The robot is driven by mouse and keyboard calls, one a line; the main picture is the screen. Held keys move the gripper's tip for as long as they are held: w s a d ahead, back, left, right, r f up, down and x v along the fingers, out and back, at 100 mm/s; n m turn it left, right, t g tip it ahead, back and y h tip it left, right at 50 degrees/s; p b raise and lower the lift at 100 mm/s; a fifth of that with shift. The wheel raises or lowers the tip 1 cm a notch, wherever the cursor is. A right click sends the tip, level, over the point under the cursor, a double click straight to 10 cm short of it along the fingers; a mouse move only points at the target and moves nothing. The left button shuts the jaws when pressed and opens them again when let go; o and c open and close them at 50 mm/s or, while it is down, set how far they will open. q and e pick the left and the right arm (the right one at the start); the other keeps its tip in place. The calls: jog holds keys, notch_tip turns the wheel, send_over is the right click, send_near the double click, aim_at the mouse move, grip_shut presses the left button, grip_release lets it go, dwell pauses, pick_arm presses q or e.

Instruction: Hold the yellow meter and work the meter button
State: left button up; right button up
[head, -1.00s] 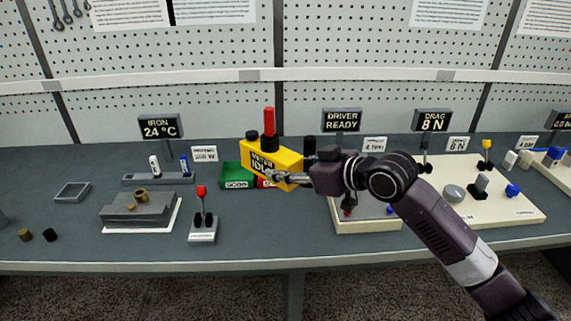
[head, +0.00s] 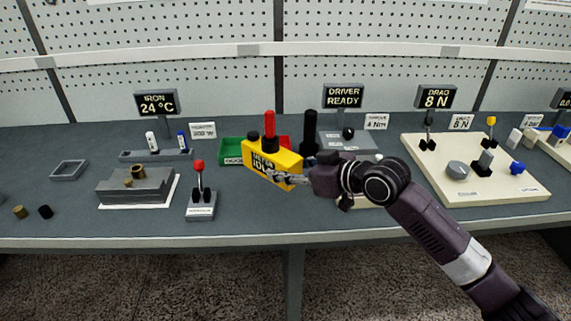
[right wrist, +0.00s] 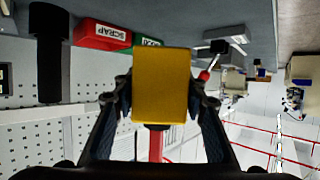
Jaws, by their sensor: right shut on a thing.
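My left gripper is not in view.
Behind the meter are a green bin (head: 231,152) and a mostly hidden red SCRAP bin (right wrist: 102,35). A black upright driver (head: 310,128) stands to the right. A red-knobbed lever box (head: 200,205) and a grey block fixture (head: 135,188) stand left.

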aim_at(286, 205)
notch_tip(286, 205, down, 2)
jog(key=shift+f+b, duration=0.1)
jog(key=shift+b, duration=0.4)
notch_tip(286, 205, down, 2)
jog(key=shift+f+b, duration=0.1)
jog(key=shift+b, duration=0.4)
jog(key=shift+f+b, duration=0.3)
jog(key=shift+f, duration=0.65)
jog(key=shift+f+b, duration=0.4)
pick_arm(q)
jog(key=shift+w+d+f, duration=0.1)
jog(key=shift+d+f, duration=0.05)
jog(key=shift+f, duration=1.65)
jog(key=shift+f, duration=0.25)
pick_arm(e)
jog(key=shift+f, duration=0.75)
